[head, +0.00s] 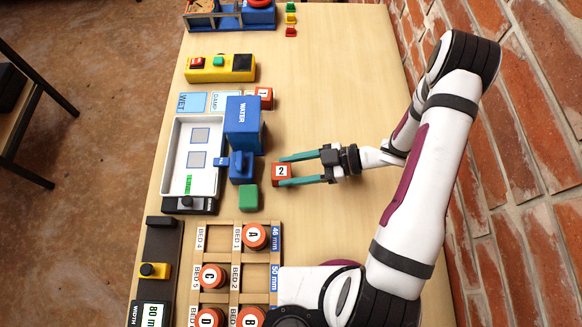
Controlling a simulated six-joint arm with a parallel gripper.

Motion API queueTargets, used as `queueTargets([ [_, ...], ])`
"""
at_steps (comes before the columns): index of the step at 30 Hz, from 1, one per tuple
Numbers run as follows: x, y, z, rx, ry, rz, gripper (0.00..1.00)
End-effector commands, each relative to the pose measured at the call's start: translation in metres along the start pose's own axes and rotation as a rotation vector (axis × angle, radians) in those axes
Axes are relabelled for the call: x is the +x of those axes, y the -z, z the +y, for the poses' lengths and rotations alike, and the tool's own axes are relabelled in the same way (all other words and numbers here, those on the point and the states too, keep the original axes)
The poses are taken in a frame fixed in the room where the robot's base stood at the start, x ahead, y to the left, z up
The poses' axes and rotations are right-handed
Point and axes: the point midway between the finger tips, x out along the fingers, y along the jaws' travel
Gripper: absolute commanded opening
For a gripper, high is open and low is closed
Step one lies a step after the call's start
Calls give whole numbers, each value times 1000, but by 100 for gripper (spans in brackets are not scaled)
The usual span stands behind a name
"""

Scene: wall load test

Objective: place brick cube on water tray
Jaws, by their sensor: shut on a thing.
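My gripper (300,169) has its teal fingers closed around a small orange-red brick cube (281,175) with a white "2" label on top. It is over the table to the right of the blue water unit; whether the cube touches the table cannot be told.
The tall blue WATER tank (242,127) and blue tap block (241,168) stand between cube and tray. A green cube (248,198) is in front. A wooden rack (238,262) holds several lettered orange cylinders.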

Motion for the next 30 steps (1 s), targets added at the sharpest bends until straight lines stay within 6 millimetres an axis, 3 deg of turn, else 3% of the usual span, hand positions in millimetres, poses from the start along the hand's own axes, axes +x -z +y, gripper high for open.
queueTargets([
  [6,1,-2,0,0,0,0,0],
  [7,1,-2,0,0,0,0,61],
  [11,1,-2,0,1,0,0,84],
  [20,0,0,0,0,-1,0,86],
  [30,-66,0,1,-1,-3,1,86],
])
